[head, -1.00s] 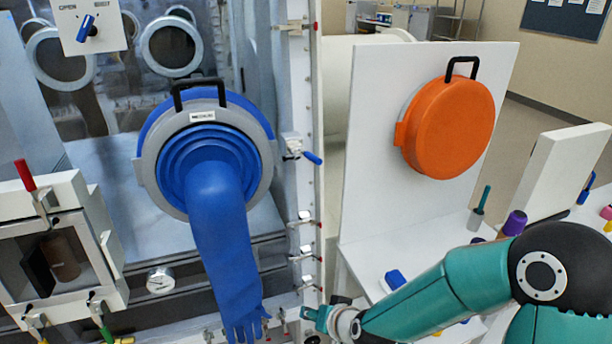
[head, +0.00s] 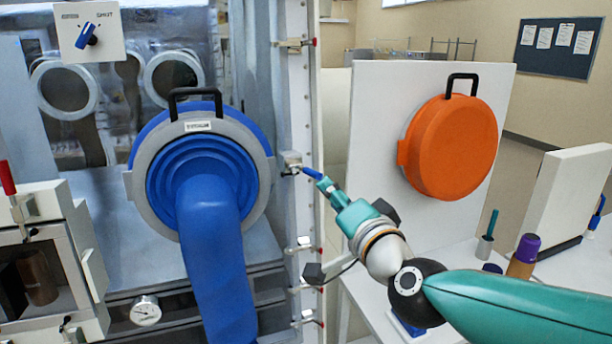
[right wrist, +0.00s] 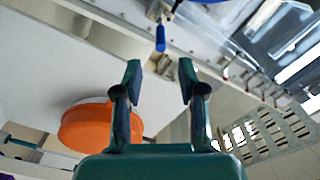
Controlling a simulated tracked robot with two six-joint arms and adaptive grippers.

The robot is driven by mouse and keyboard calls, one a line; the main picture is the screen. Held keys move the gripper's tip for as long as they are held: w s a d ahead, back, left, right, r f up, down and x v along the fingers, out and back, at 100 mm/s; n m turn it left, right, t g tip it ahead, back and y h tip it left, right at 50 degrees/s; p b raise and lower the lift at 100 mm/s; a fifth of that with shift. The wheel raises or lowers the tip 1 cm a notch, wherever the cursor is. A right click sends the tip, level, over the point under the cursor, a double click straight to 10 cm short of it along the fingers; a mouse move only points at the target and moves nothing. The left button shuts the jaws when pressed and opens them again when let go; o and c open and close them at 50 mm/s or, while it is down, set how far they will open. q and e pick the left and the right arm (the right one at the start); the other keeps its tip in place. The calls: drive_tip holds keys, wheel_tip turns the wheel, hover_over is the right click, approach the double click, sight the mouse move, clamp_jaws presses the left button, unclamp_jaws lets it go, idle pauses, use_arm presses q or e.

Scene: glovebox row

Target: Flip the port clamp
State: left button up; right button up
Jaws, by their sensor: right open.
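The port clamp (head: 293,163) is mounted on the white frame post just right of the blue glove port (head: 200,165). Its blue lever (head: 312,173) points right and slightly down. My right gripper (head: 323,183) is at the lever's outer end in the head view; I cannot tell whether it touches. In the right wrist view the blue lever (right wrist: 160,38) hangs beyond and between the open, empty fingers (right wrist: 160,72), with a visible gap ahead of the tips. My left gripper is not in view.
An orange round cover (head: 452,147) is on a white upright panel (head: 375,110) to the right. More clamps (head: 304,242) sit lower on the post. A blue glove (head: 212,255) hangs from the port. A white box door (head: 35,210) stands at left.

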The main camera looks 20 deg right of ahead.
sight(312, 174)
drive_tip(key=w+p, duration=0.1)
drive_tip(key=w, duration=1)
drive_tip(key=shift+a+p, duration=0.2)
drive_tip(key=shift+p, duration=0.1)
clamp_jaws()
